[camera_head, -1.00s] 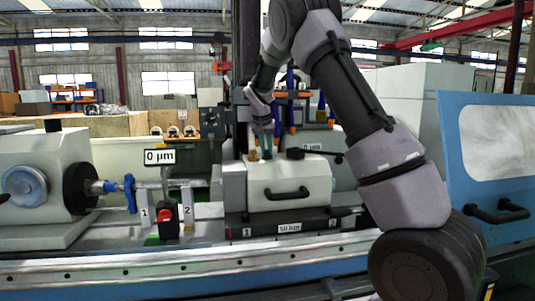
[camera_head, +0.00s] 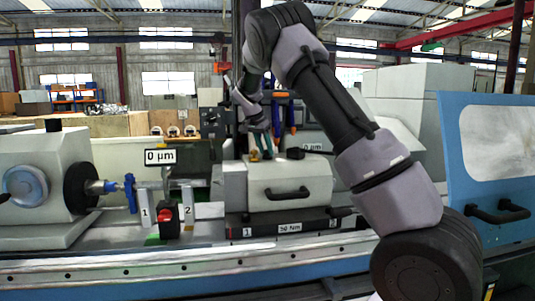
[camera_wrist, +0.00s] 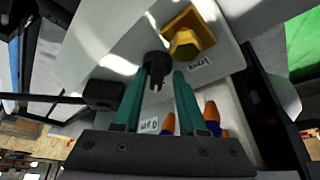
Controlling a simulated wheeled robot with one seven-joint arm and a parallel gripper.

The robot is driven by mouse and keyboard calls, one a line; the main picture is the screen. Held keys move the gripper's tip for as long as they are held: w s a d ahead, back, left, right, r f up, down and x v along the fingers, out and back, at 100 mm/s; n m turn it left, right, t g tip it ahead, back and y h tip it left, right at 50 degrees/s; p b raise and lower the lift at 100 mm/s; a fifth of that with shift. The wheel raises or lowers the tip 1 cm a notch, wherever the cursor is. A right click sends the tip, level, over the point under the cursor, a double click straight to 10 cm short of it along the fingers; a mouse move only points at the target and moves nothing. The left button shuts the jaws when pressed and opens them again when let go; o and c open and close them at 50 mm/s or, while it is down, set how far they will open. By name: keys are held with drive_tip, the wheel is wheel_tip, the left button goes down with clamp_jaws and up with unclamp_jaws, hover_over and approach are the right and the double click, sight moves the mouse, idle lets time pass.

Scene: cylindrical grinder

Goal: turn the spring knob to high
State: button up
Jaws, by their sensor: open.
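The white tailstock housing (camera_head: 290,178) stands right of centre in the head view. In the wrist view its top (camera_wrist: 110,50) carries a small black knob (camera_wrist: 157,63) and a brass hexagonal piece (camera_wrist: 187,42). A label reading like "HIGH" (camera_wrist: 200,62) is beside the brass piece, and one reading like "MED" (camera_wrist: 149,125) is nearer me. My gripper (camera_wrist: 159,76) is open, its green fingertips on either side of the black knob's near edge. I cannot tell whether they touch it. In the head view my gripper (camera_head: 264,148) is above the housing, beside the brass piece (camera_head: 254,155).
A black lever (camera_wrist: 100,95) sticks out left of my fingers in the wrist view. Orange-tipped tools (camera_head: 291,116) stand behind the housing. A "0 µm" display (camera_head: 160,157) and the workpiece spindle are to the left. A blue door (camera_head: 485,150) stands at right.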

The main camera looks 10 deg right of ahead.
drive_tip(key=shift+d, duration=0.1)
drive_tip(key=shift+r, duration=0.1)
drive_tip(key=v, duration=0.6)
drive_tip(key=shift+r, duration=0.4)
drive_tip(key=shift+s, duration=0.15)
drive_tip(key=s+d+r+n+t+y, duration=0.1)
drive_tip(key=s+d+r+y, duration=0.3)
drive_tip(key=s, duration=0.6)
drive_tip(key=s+d+r+n+y, duration=0.1)
drive_tip(key=s+d+r, duration=0.35)
drive_tip(key=s, duration=0.55)
drive_tip(key=s+f+n+t, duration=0.3)
drive_tip(key=s, duration=1.8)
drive_tip(key=shift+y, duration=0.4)
